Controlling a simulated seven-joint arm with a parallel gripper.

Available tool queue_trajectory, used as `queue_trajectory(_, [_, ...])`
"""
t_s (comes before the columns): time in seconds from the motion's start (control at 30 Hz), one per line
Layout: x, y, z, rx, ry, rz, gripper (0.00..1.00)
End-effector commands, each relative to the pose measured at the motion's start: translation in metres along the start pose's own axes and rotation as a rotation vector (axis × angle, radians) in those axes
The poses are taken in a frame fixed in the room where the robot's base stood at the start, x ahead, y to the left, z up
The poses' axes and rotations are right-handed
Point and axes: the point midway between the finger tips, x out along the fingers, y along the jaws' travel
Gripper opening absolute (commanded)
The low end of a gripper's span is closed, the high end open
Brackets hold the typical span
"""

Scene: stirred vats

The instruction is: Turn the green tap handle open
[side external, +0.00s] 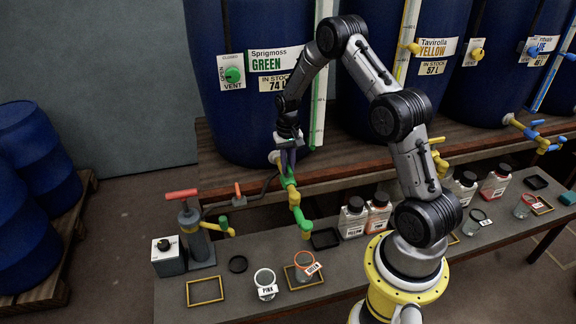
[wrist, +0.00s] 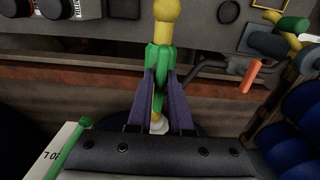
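The green tap (side external: 291,190) sticks out low from the front of the blue vat labelled Sprigmoss GREEN (side external: 262,110). Its yellow-tipped spout (side external: 306,233) hangs over the bench. My gripper (side external: 287,158) points down right at the tap, at the handle end near the vat. In the wrist view my gripper (wrist: 160,78) has its two dark fingers apart, one on each side of the green tap handle (wrist: 161,60). A dark gap shows between the fingers and the yellow pipe (wrist: 158,103) behind. Whether a fingertip touches the handle is not clear.
A cup tagged GREEN (side external: 303,268) stands in a yellow frame below the spout. A cup tagged PINK (side external: 265,283) stands to its left. A pump with a red handle (side external: 182,195) stands further left. Bottles (side external: 353,218) stand to the right of the spout.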

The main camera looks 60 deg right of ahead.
Motion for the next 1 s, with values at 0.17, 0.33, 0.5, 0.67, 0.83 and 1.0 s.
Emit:
queue_trajectory(0.17, [-0.001, 0.0, 0.0, 0.001, 0.001, 0.0, 0.48])
queue_trajectory(0.33, [0.0, 0.0, 0.0, 0.001, 0.001, 0.0, 0.48])
queue_trajectory(0.5, [-0.003, 0.0, -0.001, 0.002, 0.002, -0.001, 0.48])
queue_trajectory(0.67, [-0.022, 0.0, -0.001, 0.002, 0.005, -0.001, 0.48])
queue_trajectory(0.83, [-0.059, 0.0, -0.001, 0.002, 0.007, -0.002, 0.48])
queue_trajectory(1.0, [-0.095, 0.0, -0.001, 0.001, 0.006, -0.001, 0.48])
